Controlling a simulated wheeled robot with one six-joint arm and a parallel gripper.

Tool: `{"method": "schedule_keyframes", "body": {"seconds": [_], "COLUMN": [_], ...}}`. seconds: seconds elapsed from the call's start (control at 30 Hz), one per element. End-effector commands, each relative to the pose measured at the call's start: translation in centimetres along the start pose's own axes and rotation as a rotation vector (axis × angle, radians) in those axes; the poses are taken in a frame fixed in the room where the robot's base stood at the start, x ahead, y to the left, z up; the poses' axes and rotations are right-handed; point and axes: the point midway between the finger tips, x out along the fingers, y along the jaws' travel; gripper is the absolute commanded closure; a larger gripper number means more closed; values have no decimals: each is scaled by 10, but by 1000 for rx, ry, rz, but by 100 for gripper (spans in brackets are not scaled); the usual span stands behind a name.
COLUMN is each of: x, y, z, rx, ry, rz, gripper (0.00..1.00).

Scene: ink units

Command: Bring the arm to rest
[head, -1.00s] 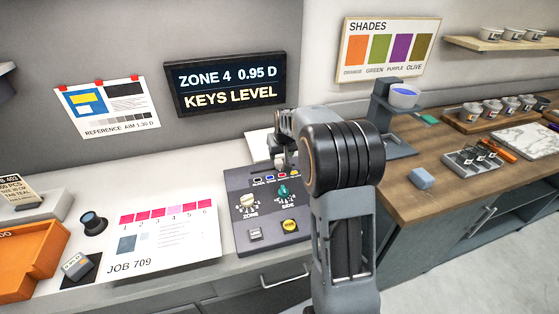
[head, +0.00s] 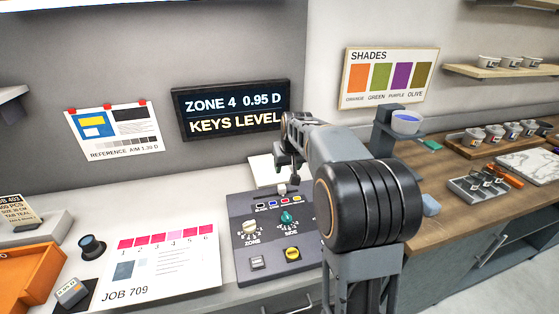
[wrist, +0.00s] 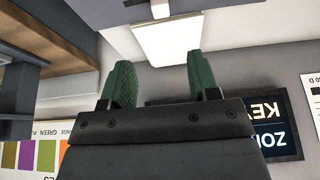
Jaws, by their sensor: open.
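My gripper (wrist: 161,82) shows in the wrist view with its two green fingers apart and nothing between them. In the head view my arm rises at the centre right and reaches back above the dark control panel (head: 243,267). The panel carries a ZONE knob (head: 250,227), a teal SIDE knob (head: 287,218), a grey button (head: 256,262) and a yellow button (head: 292,254). My arm hides the panel's right part.
The display (head: 232,111) on the wall reads ZONE 4 0.95 D, KEYS LEVEL. The JOB 709 sheet (head: 150,272) lies left of the panel. A stand with a blue-filled bowl (head: 406,122) and the wooden counter (head: 455,208) are at the right.

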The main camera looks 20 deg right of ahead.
Motion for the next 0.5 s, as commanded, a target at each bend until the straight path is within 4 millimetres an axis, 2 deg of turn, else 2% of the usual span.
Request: {"method": "schedule_keyframes", "body": {"seconds": [0.17,0.27,0.37,0.5], "x": [0,11,16,-3], "y": [0,0,-5,-28], "z": [0,14,49,114], "rx": [8,30,49,39], "ry": [0,-40,-103,-156], "rz": [0,0,-1,-3], "gripper": [45,45,45,45]}}
